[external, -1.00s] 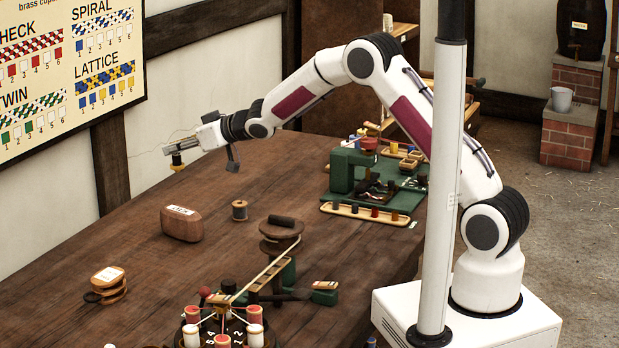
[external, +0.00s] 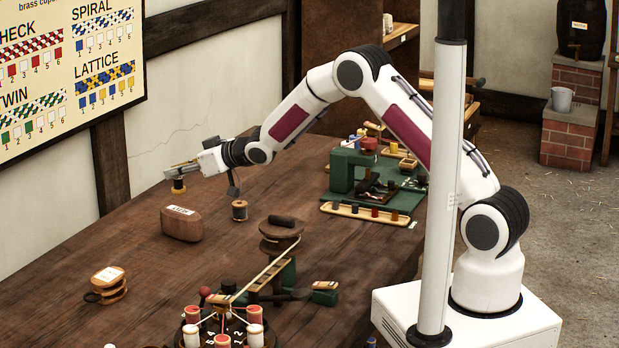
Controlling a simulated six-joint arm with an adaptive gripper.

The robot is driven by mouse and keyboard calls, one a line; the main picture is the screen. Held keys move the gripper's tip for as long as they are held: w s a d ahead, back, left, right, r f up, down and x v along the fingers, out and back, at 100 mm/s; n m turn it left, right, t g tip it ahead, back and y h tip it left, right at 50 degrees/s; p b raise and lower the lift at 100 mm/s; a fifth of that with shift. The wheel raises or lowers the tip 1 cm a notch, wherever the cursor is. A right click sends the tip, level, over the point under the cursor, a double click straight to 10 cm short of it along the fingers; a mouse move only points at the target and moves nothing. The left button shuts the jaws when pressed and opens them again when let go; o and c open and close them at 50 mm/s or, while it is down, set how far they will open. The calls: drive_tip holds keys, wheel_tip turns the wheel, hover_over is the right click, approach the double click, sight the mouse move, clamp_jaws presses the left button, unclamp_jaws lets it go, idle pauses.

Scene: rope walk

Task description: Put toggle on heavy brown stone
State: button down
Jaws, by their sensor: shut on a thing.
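My gripper (external: 177,174) is at the left, over the far part of the table, and is shut on a small yellow-and-dark piece (external: 178,187). This piece hangs below the fingertips; it is too small to tell whether it is the toggle. A brown rounded block with a white label (external: 181,228), seemingly the heavy brown stone, lies on the table below my gripper in the picture. The label is too small to read surely. The held piece appears apart from the block. A dark short bar (external: 282,220) lies on a round brown top near the middle.
A wooden spool (external: 239,210) stands right of the block. A braiding stand with red and white bobbins (external: 224,326) is in front. A green mat with tools (external: 345,190) lies behind. Bare table lies between them.

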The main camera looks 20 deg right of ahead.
sight(182, 189)
idle(0.3)
drive_tip(key=shift+f, duration=1.85)
drive_tip(key=shift+f, duration=0.15)
drive_tip(key=c, duration=2)
unclamp_jaws()
drive_tip(key=shift+o, duration=0.2)
drive_tip(key=shift+s+d+r, duration=0.35)
drive_tip(key=shift+r, duration=0.05)
drive_tip(key=v, duration=1)
drive_tip(key=shift+s+d, duration=0.3)
